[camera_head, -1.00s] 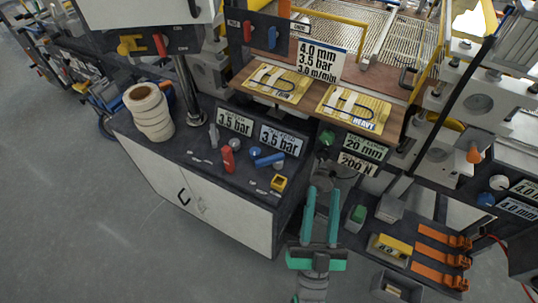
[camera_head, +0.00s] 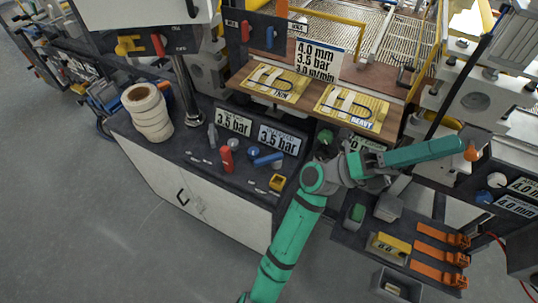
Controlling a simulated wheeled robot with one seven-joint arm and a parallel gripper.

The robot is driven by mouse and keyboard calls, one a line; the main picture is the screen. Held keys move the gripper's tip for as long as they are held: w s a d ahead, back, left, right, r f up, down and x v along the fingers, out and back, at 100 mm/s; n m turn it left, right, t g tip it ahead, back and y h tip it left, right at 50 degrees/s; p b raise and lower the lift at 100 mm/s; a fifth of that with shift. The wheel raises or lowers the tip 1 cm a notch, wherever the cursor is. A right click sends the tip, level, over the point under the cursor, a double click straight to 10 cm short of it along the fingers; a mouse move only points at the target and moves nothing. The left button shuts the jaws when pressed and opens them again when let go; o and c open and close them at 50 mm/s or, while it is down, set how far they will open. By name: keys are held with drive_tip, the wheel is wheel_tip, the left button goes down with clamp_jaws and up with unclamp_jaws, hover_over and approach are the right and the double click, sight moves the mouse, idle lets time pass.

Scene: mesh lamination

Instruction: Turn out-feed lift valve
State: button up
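No label that I can read names the out-feed lift valve, so I cannot tell which control it is. An orange knob (camera_head: 471,153) is on the machine at the right, with a white knob (camera_head: 497,180) and a blue knob (camera_head: 485,198) below it. A red lever (camera_head: 245,31) and a blue lever (camera_head: 270,37) sit on a dark panel at the top. A yellow lever (camera_head: 130,45) and a red lever (camera_head: 158,43) are on the panel at top left. My green arm reaches right, its outer link ending close to the orange knob. I cannot make out any gripper fingers.
A dark-topped cabinet (camera_head: 190,185) holds white rolls (camera_head: 148,112), signs and small knobs. Sample boards (camera_head: 272,82) lie on the brown shelf behind. Orange clamps (camera_head: 440,255) lie on the lower right bench. The floor at left is clear.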

drive_tip(key=d+f+m+g+y, duration=0.2)
drive_tip(key=d+m+y, duration=0.1)
drive_tip(key=m+y, duration=0.15)
drive_tip(key=t+y, duration=0.9)
drive_tip(key=y, duration=1.3)
hover_over(266, 157)
wheel_tip(266, 157, down, 17)
drive_tip(key=shift+n+h, duration=0.25)
drive_tip(key=shift+n, duration=0.2)
drive_tip(key=f, duration=1)
drive_tip(key=shift+s+f, duration=0.2)
drive_tip(key=shift+f, duration=0.15)
drive_tip(key=shift+w, duration=0.15)
clamp_jaws()
